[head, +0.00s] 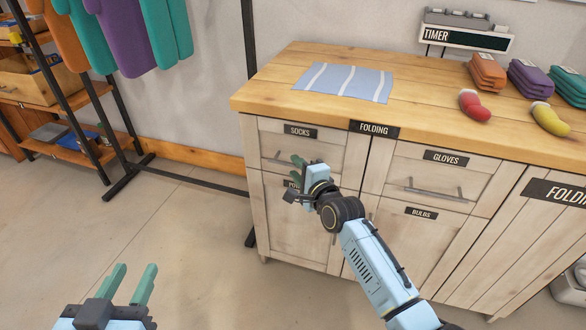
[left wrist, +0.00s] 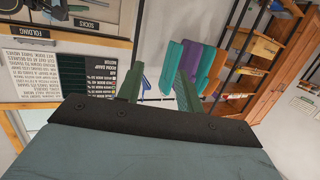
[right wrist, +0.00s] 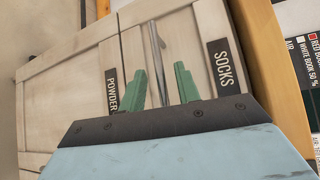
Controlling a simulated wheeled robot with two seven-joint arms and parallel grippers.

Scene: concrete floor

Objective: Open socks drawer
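The socks drawer (head: 328,152) is the upper left drawer of the wooden cabinet, under the SOCKS label (head: 300,131). Its front looks shut. The metal bar handle (right wrist: 157,55) is partly hidden behind my right gripper in the head view. My right gripper (head: 295,173) is at the drawer front. In the right wrist view its green fingers are apart, with the bar between them; I cannot tell whether either finger touches it. My left gripper (head: 133,278) is open and empty, low over the floor at the left, away from the cabinet.
The gloves drawer (head: 440,170) is right of the socks drawer, with the bulbs door (head: 415,240) below it. A striped cloth (head: 345,82) and folded clothes lie on the wooden top (head: 420,105). A clothes rack (head: 75,95) stands left. Floor before the cabinet is clear.

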